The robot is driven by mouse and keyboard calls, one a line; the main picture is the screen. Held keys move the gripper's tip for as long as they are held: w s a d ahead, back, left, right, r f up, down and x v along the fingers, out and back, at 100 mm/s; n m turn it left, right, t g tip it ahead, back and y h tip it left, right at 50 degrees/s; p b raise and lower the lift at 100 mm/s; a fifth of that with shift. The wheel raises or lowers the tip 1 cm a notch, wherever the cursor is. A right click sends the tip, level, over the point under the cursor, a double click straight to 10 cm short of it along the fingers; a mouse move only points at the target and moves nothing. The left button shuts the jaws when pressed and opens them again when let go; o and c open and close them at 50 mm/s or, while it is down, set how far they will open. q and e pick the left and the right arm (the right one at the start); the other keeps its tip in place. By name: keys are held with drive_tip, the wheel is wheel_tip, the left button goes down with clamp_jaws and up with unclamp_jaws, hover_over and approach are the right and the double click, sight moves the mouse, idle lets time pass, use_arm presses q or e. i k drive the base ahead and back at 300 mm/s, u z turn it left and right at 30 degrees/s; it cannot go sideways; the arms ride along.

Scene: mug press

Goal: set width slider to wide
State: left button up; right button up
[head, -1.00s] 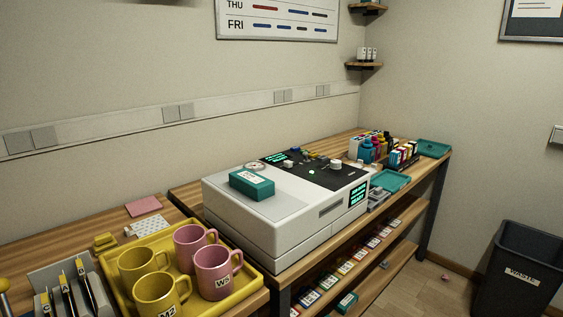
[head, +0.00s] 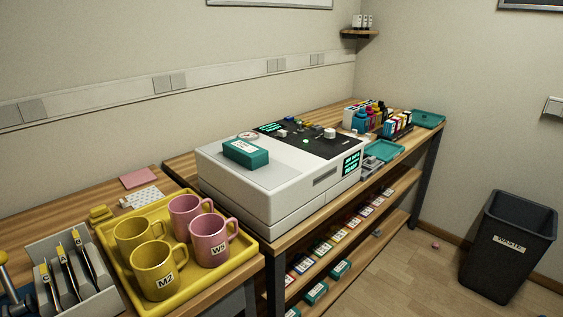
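A white machine (head: 232,188) with a black control panel (head: 318,137) stands on the wooden bench in the head view. The panel carries several small knobs, buttons and a glowing green light. Lit green text screens show on the panel's far left and on the machine's right front. The controls are too small to tell which is the width slider or where it is set. A teal box (head: 246,153) with a white label lies on the machine's top. Neither of my grippers is in view.
A yellow tray (head: 257,256) with yellow and pink mugs stands at the front left, beside a grey rack (head: 42,269). Ink bottles (head: 361,120) and teal trays (head: 383,151) are at the right. A black waste bin (head: 509,246) stands on the floor.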

sight(280, 133)
drive_tip(key=z, duration=1.8)
drive_tip(key=i, duration=1)
drive_tip(key=u, duration=0.4)
